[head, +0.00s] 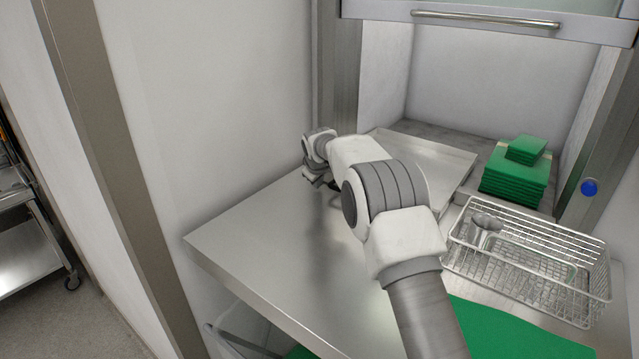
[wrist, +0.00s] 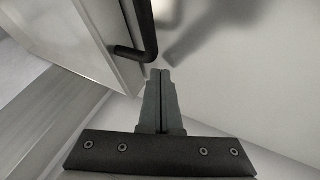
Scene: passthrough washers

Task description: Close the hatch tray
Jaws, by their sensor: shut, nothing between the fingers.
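A shallow steel tray (head: 440,160) with a low rim lies in the hatch opening in the head view, partly hidden behind my arm. My gripper (head: 332,186) is at the left of the hatch, low over the steel counter by the wall, and mostly hidden by my wrist. In the wrist view, my gripper (wrist: 160,72) is shut and empty, its two fingers together. A dark bar handle (wrist: 146,35) on a pale panel (wrist: 85,40) is just beyond and left of the fingertips. I cannot tell which part this panel belongs to, or whether the fingertips touch the handle.
The hatch door (head: 490,18) with a long handle is raised. A green stack (head: 514,172) sits right of the tray. The steel counter (head: 265,245) is clear at left. A blue button (head: 589,187) is on the right post.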

